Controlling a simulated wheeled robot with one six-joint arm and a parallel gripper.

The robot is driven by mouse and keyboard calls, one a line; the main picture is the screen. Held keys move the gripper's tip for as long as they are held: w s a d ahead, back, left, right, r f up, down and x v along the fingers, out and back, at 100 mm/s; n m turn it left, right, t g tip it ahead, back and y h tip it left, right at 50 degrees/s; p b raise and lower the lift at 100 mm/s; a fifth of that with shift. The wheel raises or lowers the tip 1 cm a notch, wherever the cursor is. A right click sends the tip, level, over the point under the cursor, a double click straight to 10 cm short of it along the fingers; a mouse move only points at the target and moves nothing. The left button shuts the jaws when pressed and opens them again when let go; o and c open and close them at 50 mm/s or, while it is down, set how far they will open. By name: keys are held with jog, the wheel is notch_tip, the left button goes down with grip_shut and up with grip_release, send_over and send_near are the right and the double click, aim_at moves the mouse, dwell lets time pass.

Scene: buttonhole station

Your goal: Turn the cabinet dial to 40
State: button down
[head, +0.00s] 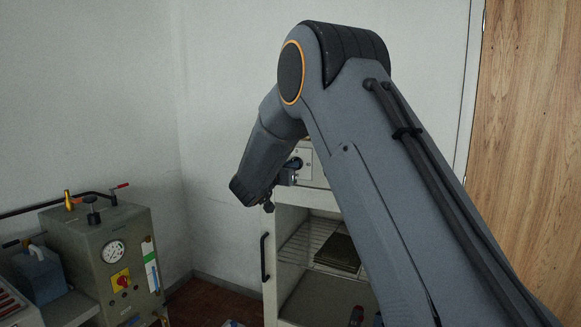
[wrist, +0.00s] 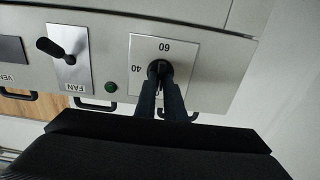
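The cabinet dial (wrist: 158,67) is a dark round knob on a pale square plate (wrist: 186,47) in the wrist view. The marks 60 and 40 show on the plate; the fingers cover other parts of it. My gripper (wrist: 162,78) reaches the dial with its two dark fingers close together, one on each side of the knob, and looks shut on it. The dial's pointer is hidden or too small to read. In the head view the plate (head: 307,162) shows beside my gripper (head: 288,176), partly behind my arm.
A lever marked FAN (wrist: 66,53) and a green button (wrist: 111,87) sit left of the dial. Below the panel, the cabinet (head: 292,222) shows an open interior with a wire rack (head: 299,243). A grey-green machine with a gauge (head: 113,251) stands at the left.

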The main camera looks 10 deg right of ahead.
dwell(0.3)
jog(key=m+b, duration=1.7)
jog(key=shift+s+d+f+m+b, duration=0.15)
jog(key=shift+f+m+b, duration=0.15)
jog(key=shift+b, duration=0.05)
dwell(0.5)
jog(key=c, duration=1.8)
grip_release()
jog(key=shift+r, duration=0.1)
jog(key=shift+c, duration=0.2)
